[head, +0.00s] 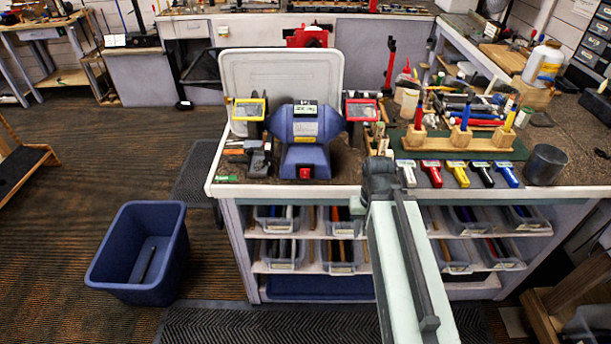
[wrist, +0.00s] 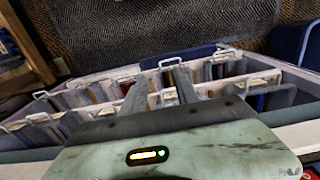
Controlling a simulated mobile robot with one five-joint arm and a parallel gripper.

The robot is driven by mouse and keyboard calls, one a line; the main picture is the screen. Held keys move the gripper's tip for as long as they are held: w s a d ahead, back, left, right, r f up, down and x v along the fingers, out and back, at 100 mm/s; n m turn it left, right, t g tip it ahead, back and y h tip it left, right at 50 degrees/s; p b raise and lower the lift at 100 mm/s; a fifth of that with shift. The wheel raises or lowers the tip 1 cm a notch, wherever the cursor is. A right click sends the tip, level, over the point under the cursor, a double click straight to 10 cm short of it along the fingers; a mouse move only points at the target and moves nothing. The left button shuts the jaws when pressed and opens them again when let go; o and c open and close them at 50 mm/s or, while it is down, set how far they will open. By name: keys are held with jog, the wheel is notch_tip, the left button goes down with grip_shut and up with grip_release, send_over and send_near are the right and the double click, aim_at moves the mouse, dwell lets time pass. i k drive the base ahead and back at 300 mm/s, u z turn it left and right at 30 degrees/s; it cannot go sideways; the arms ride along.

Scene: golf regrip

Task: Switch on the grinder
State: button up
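The grinder (head: 305,135) is a blue bench grinder near the front edge of the workbench, left of my arm in the head view. Its red switch (head: 305,172) is on the front of the base. Whether it is on or off cannot be told. A wheel with a yellow-framed shield is on its left, and one with a red-framed shield on its right. My gripper (wrist: 160,77) shows in the wrist view with two grey fingers apart and nothing between them. It points over the shelf bins, away from the grinder, which is not in the wrist view. I cannot make out the fingers in the head view.
Coloured-handled tools (head: 460,173) lie along the bench front, right of my arm. A dark cup (head: 545,165) stands farther right. Clear bins (head: 283,252) fill the shelves below; they also show in the wrist view (wrist: 215,72). A blue tub (head: 140,250) stands on the floor left.

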aim_at(304, 173)
jog(key=u, duration=0.55)
jog(key=k, duration=0.75)
jog(key=u, duration=0.9)
jog(key=k, duration=0.65)
jog(key=u, duration=0.35)
jog(key=i, duration=1.45)
jog(key=z, duration=0.45)
jog(key=k, duration=0.85)
jog(key=z, duration=0.2)
jog(key=i, duration=0.9)
jog(key=u, duration=0.1)
